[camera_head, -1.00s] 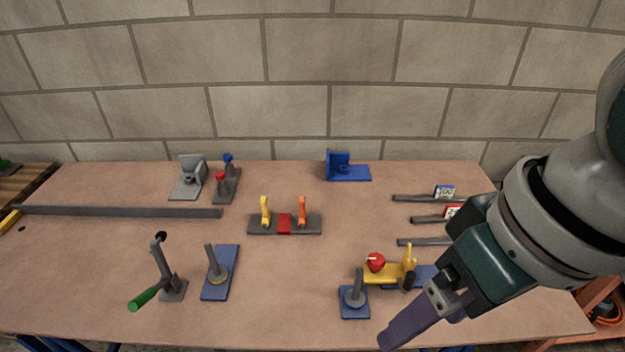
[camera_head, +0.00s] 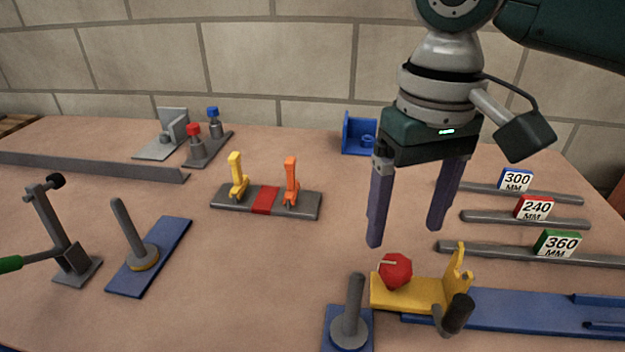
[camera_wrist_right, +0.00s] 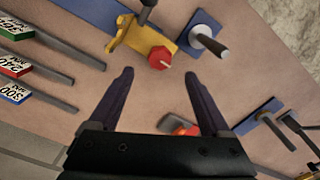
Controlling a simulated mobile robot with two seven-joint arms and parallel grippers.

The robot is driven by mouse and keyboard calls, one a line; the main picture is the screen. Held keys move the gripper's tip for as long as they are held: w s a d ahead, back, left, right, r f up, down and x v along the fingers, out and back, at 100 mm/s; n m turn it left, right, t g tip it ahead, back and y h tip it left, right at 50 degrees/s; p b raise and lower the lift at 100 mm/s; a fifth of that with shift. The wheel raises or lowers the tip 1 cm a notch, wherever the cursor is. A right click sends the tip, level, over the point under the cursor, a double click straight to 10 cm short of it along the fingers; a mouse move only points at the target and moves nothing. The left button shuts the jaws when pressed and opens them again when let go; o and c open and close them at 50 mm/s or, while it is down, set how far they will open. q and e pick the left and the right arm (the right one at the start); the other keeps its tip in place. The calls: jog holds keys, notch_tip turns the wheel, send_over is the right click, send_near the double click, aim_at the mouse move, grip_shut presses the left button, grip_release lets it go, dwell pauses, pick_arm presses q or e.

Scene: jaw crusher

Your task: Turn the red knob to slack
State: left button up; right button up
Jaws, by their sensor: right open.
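The red knob (camera_head: 395,271) is a faceted knob with a pale pointer mark, sitting on a yellow block (camera_head: 408,295) with an upright yellow bracket, on a blue rail. It also shows in the right wrist view (camera_wrist_right: 160,57), beyond the fingertips. My right gripper (camera_head: 405,236) points down, open and empty, just above and behind the knob, its two dark fingers apart. The fingers (camera_wrist_right: 160,78) also show spread in the right wrist view. They do not appear to touch the knob. My left gripper is not in view.
A grey lever on a blue base (camera_head: 349,325) stands close left of the yellow block. A dark handle (camera_head: 455,313) projects at its front right. Rods with 300, 240 (camera_head: 533,208) and 360 tags lie right. A grey base with yellow and orange levers (camera_head: 265,201) stands left.

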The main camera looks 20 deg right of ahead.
aim_at(397, 262)
notch_tip(397, 262, down, 7)
jog(key=shift+r+b, duration=0.2)
jog(key=shift+b, duration=0.6)
jog(key=shift+c, duration=0.4)
grip_shut()
